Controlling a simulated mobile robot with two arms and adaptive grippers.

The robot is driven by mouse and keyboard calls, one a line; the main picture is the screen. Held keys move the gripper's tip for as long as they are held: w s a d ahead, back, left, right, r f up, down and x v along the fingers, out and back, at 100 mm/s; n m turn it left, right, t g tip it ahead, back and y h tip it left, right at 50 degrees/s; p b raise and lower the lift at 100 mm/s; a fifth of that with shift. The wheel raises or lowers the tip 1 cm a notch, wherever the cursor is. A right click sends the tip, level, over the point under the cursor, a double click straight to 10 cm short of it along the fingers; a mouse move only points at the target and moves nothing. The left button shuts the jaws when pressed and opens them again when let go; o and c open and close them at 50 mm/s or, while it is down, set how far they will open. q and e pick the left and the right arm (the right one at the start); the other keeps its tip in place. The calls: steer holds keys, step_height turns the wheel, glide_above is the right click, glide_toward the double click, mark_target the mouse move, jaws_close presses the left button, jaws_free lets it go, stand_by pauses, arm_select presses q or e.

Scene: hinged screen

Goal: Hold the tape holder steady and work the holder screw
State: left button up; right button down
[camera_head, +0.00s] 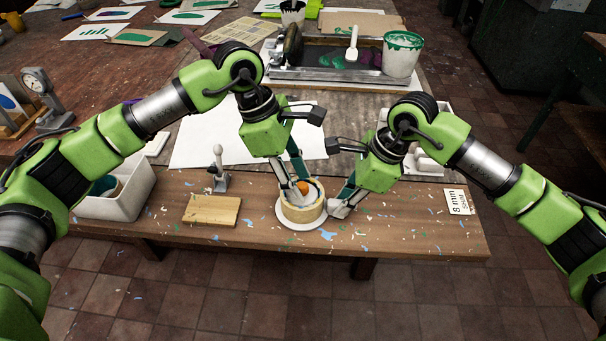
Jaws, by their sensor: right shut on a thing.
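The tape holder (300,214) is a round tan ring standing on a white disc (286,223) near the front edge of the wooden bench. An orange knob, which looks like the holder screw (303,187), shows at its top centre. My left gripper (298,184) points down over the holder, with its fingers close to the orange knob. I cannot tell whether they grip it. My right gripper (337,205) is low at the right side of the holder and shut on it. The fingers hide part of the ring.
A wooden block (211,210) and a small upright tool (219,172) stand left of the holder. A white bin (122,203) is further left. A label card (458,202) lies at the right. Behind are white paper (210,140), a tray and a paint bucket (402,57).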

arm_select(q)
steer(key=v, duration=1.2)
arm_select(e)
steer(key=shift+f, duration=0.15)
steer(key=c, duration=2)
jaws_free()
steer(key=shift+c, duration=0.2)
steer(key=shift+o, duration=1)
steer(key=v, duration=1.2)
steer(key=shift+w, duration=0.15)
